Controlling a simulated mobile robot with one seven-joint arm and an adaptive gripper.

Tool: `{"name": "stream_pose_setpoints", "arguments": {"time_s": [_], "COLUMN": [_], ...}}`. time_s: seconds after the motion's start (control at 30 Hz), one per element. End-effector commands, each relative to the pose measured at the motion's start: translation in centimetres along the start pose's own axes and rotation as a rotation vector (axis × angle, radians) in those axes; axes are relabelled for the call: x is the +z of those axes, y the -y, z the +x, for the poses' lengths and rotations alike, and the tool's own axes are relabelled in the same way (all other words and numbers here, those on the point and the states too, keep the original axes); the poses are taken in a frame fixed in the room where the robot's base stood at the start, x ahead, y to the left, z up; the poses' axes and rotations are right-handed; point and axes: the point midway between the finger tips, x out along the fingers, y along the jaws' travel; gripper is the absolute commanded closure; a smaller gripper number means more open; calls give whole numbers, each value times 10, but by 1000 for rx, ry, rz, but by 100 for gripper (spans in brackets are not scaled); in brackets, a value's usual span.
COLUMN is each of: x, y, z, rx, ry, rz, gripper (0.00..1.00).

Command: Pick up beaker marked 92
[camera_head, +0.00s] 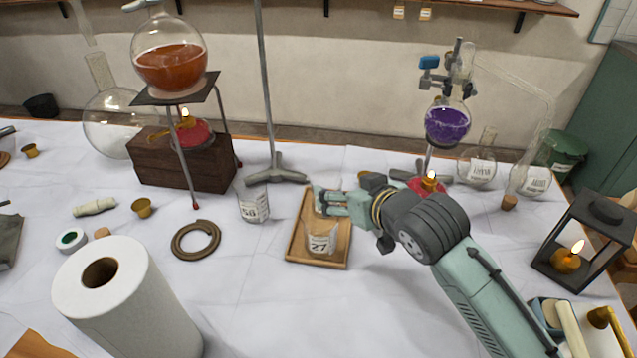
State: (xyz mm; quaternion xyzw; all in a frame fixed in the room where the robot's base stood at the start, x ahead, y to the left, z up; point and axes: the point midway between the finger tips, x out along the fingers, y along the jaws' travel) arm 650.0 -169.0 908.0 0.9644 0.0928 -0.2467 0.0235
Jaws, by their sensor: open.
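A small glass beaker (321,240) with a white label that seems to read 27 stands on a wooden tray (303,254). A second glass beaker (253,206) stands on the cloth left of the tray; its label is too small to read surely. I cannot make out a 92 on either label. My gripper (319,202) is over the far part of the tray, behind the nearer beaker and right of the other one. It points left, with its jaws open. My gripper and wrist hide part of the tray; I cannot tell whether anything is between the jaws.
A metal stand (276,170) rises behind the tray. A burner (187,133) under a red flask (169,66) is lit at left; another flame (431,180) burns behind my arm. A paper roll (135,310) and rope ring (196,240) stand at front left; a lantern (588,240) is right.

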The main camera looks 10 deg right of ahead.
Motion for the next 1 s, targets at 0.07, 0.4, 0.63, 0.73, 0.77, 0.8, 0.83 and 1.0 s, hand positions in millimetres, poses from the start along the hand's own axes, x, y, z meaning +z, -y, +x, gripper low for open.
{"name": "stream_pose_setpoints", "arguments": {"time_s": [0.07,0.4,0.63,0.73,0.77,0.8,0.83,1.0], "x": [-1,0,-2,-2,-2,-1,-1,0], "y": [0,0,1,0,0,1,1,0], "z": [8,51,79,94,97,101,103,106], "rx": [-2,-1,-4,-3,-2,-3,-3,-1], "ry": [4,2,3,3,2,1,1,1], "rz": [2,0,0,1,0,1,1,0], "gripper": [19,19,19,19,19,19,19,19]}}
